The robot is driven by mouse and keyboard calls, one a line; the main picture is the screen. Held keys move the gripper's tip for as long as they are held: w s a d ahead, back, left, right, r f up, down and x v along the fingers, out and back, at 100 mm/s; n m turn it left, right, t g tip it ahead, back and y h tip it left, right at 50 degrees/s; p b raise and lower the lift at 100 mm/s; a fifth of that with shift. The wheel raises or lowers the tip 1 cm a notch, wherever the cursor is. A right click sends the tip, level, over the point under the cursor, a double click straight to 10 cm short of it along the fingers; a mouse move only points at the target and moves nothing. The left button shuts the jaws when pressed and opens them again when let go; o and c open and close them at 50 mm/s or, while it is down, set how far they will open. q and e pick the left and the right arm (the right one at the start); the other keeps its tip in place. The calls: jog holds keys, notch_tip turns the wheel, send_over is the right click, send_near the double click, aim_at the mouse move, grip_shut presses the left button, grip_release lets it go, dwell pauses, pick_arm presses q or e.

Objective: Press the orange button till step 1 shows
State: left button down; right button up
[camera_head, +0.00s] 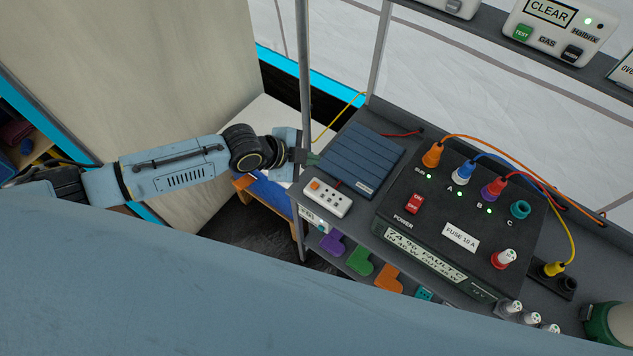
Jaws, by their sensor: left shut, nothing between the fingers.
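A small white box (332,201) lies on the grey shelf, with an orange button (315,184) at its upper left end and several small dark spots along its top. My left gripper (313,159) is shut and empty. Its tips are just above the orange button in the picture, beside the left edge of a dark blue ribbed panel (362,157). I cannot tell how high the tips are over the shelf. No readout showing a step number can be made out. My right gripper is not in view.
A black box (460,225) with a red power switch (414,204) and coloured plugs stands right of the white box. A gas device (556,28) reading CLEAR sits on the upper shelf. Coloured pieces (360,262) lie below.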

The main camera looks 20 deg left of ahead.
pick_arm(q)
jog(key=b, duration=0.7)
send_over(311, 188)
notch_tip(311, 188, down, 8)
jog(key=shift+r, duration=0.1)
jog(key=shift+f+b, duration=0.45)
jog(key=shift+f, duration=0.05)
jog(key=shift+f, duration=0.15)
dwell(1.3)
jog(key=shift+f+b, duration=0.3)
jog(key=shift+f+b, duration=0.35)
jog(key=shift+f, duration=0.1)
dwell(0.6)
jog(key=shift+r, duration=0.1)
jog(key=shift+r+p, duration=0.8)
jog(key=shift+p, duration=0.1)
